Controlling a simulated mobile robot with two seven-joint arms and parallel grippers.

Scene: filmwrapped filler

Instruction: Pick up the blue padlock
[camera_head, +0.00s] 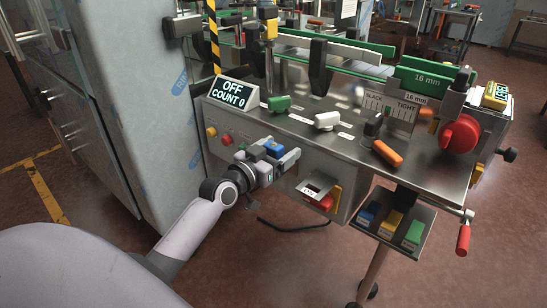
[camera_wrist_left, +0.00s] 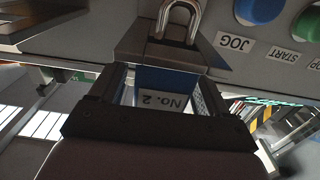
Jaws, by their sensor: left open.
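The blue padlock (camera_wrist_left: 165,78) shows in the left wrist view, with a metal shackle above its blue body and a label reading "No. 2". The shackle is by a grey metal plate on the machine front. My left gripper (camera_head: 281,154) is open around the padlock body. In the left wrist view its dark fingers (camera_wrist_left: 160,85) stand on both sides of the body; whether they touch it I cannot tell. My right gripper is out of view.
The machine's steel table (camera_head: 345,115) is above and beyond my gripper. A display (camera_head: 233,93) reads "OFF COUNT 0". A low shelf (camera_head: 397,243) holds blue, yellow and green pieces. A grey cabinet (camera_head: 125,85) stands left.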

